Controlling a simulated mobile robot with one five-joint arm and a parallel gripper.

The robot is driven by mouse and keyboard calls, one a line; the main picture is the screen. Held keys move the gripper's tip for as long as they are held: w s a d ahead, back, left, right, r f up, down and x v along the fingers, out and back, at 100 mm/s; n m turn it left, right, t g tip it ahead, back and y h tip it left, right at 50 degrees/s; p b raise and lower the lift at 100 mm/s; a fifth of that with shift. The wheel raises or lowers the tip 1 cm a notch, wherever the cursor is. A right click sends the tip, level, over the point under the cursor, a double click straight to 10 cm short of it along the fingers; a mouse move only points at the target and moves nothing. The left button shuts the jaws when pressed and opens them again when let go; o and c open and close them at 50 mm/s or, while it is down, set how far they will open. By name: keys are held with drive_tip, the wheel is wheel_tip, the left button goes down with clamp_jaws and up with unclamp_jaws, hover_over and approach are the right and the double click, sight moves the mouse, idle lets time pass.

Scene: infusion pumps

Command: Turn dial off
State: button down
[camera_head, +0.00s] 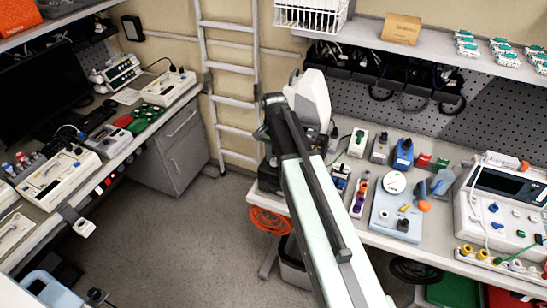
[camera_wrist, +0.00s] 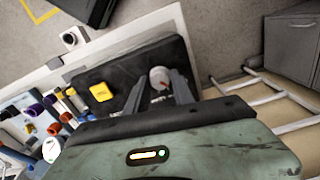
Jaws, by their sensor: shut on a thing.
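In the wrist view, a round pale grey dial (camera_wrist: 160,77) with a small red mark sits on a flat black device (camera_wrist: 95,68) at the corner of a bench. My gripper (camera_wrist: 163,84) has its two dark fingers on either side of the dial, shut on it. The lower ends of the fingers run behind the pale green housing at the bottom of the view. A yellow square button (camera_wrist: 101,92) is on the same device, left of the fingers. In the head view, my arm reaches to the bench corner and hides the fingers and dial; part of the black device (camera_head: 268,180) shows.
In the head view, a ladder (camera_head: 230,70) stands behind the bench corner. A pump console (camera_head: 505,195) and several bottles crowd the right bench. The floor (camera_head: 190,240) between the benches is clear.

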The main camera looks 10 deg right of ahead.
sight(274, 159)
drive_tip(key=n, duration=0.5)
drive_tip(key=shift+w+n, duration=0.1)
drive_tip(key=shift+n, duration=0.3)
idle(0.4)
drive_tip(key=c, duration=1.1)
unclamp_jaws()
wheel_tip(274, 159, up, 8)
drive_tip(key=p, duration=0.8)
drive_tip(key=shift+a, duration=0.1)
drive_tip(key=shift+f, duration=0.1)
